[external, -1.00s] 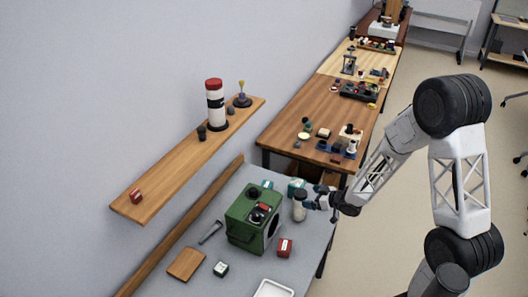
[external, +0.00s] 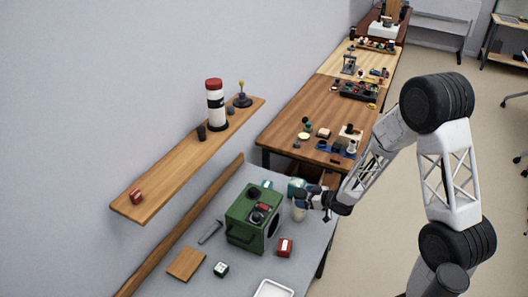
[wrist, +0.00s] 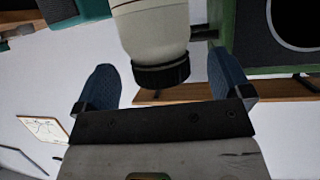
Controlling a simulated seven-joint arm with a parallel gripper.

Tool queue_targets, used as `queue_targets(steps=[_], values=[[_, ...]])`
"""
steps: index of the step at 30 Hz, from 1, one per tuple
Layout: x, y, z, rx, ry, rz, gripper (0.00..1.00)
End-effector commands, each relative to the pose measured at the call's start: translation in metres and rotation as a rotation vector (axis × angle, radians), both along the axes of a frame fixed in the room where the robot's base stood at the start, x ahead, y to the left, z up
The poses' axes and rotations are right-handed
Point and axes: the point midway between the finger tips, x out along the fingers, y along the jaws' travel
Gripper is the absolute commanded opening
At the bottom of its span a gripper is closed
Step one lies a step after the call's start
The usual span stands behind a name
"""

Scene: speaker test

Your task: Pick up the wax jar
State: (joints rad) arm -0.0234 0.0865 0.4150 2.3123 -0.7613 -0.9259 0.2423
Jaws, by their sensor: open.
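A cream jar with a dark ribbed lid, which appears to be the wax jar (external: 299,213), stands on the grey bench just right of the green speaker box (external: 246,222). My gripper (external: 305,199) is at its upper part and hides most of the lid in the external view. In the wrist view the jar (wrist: 150,25) and its black lid lie between the two blue fingers of my gripper (wrist: 162,65). The fingers are open, with a visible gap on each side of the lid.
The green box stands close to the jar, with a teal-and-white item (external: 295,186) behind it. A red box (external: 285,247), a white tray (external: 273,289) and a wooden block (external: 186,263) are on the bench. A wooden shelf (external: 165,172) hangs above at left.

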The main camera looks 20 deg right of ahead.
Motion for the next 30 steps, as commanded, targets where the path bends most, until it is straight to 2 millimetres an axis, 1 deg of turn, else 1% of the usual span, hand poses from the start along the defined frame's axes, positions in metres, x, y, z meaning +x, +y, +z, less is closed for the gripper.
queue_targets(steps=[4,9,29,30], values=[[0.010,0.008,-0.006,0.000,0.000,0.001,0.96],[0.018,0.014,-0.011,0.000,0.002,0.001,0.96],[0.020,0.016,-0.011,0.001,0.001,0.000,0.96],[0.020,0.016,-0.011,0.001,0.001,0.000,0.90]])
